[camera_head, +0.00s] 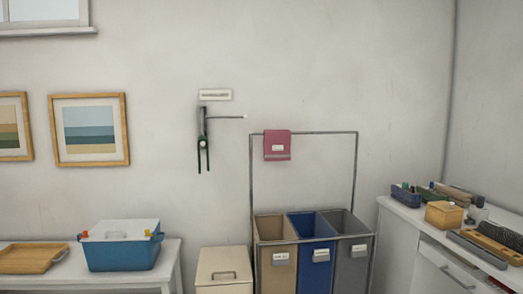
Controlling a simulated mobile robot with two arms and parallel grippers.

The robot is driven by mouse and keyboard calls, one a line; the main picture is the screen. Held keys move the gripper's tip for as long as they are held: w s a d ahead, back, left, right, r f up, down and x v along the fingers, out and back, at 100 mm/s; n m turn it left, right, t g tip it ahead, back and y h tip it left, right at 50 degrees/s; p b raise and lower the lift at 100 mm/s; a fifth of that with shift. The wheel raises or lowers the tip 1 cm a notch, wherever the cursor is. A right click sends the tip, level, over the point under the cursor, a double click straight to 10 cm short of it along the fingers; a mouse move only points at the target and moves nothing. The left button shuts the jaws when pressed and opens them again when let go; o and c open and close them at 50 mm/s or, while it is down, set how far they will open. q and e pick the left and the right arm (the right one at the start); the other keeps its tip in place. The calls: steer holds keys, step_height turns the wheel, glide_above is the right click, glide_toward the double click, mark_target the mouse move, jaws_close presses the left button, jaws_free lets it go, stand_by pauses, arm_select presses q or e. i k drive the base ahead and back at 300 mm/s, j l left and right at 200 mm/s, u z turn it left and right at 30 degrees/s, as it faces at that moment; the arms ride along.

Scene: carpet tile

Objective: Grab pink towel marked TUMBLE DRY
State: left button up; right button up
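A pink towel (277,142) hangs over the top bar of a grey metal frame, left of the bar's middle. It has a small white label with print too small to read. The frame (356,180) rises above a laundry sorter with tan (275,258), blue (313,268) and grey (350,262) bins. Each bin carries a pale tag on its front. Neither of my grippers shows in the head view.
A white table at left holds a blue cooler box (122,252) and a wooden tray (32,258). A beige lidded bin (224,270) stands left of the sorter. At right, a white cabinet (405,235) carries a wooden box (444,215) and brushes. A dark green-handled item (203,140) hangs on the wall.

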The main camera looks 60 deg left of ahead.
mark_target(276, 143)
steer(key=j+u, duration=0.1)
steer(key=u, duration=1.75)
